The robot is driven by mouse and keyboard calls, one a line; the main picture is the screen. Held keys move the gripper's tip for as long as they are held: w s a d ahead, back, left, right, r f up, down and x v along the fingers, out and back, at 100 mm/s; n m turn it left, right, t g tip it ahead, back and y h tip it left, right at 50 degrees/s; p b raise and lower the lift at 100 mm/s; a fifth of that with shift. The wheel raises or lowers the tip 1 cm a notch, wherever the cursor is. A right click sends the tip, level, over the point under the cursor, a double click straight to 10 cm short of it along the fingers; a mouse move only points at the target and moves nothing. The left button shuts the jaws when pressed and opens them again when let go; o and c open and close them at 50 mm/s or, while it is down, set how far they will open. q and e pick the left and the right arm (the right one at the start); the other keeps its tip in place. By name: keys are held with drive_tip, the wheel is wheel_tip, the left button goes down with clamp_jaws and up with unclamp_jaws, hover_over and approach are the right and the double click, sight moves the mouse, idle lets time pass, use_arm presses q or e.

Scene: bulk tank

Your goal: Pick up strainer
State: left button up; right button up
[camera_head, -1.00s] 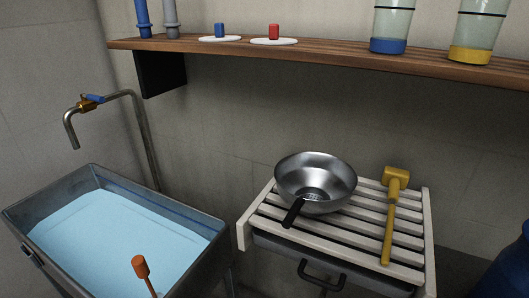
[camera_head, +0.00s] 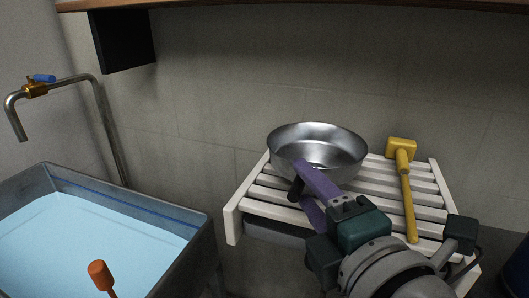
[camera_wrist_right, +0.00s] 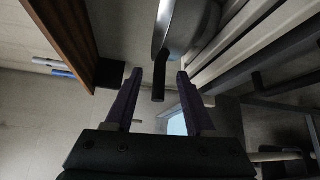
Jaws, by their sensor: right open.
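The strainer is a shiny metal bowl (camera_head: 317,146) with a short black handle. It sits on a white slatted rack (camera_head: 233,222), its handle toward the front. My right gripper (camera_head: 302,190) reaches in from the lower right with purple fingers, at the handle in the head view, partly covering it. In the right wrist view the fingers (camera_wrist_right: 157,98) are open, with the black handle (camera_wrist_right: 159,80) showing between or just beyond their tips. I cannot tell whether either finger touches it. My left gripper is out of view.
A yellow mallet (camera_head: 407,185) lies on the rack right of the bowl, near my right arm. A tank of blue liquid (camera_head: 95,245) stands at left, with an orange-ended stick (camera_head: 99,275) and a tap (camera_head: 36,90). A wooden shelf (camera_head: 300,4) runs overhead.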

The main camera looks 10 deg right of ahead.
drive_tip(key=shift+w+a+f, duration=0.15)
drive_tip(key=shift+w+f, duration=0.05)
drive_tip(key=shift+w, duration=1.2)
drive_tip(key=shift+w+a+f, duration=0.1)
drive_tip(key=shift+w+f, duration=0.05)
drive_tip(key=shift+w, duration=1.2)
drive_tip(key=shift+c, duration=0.4)
clamp_jaws()
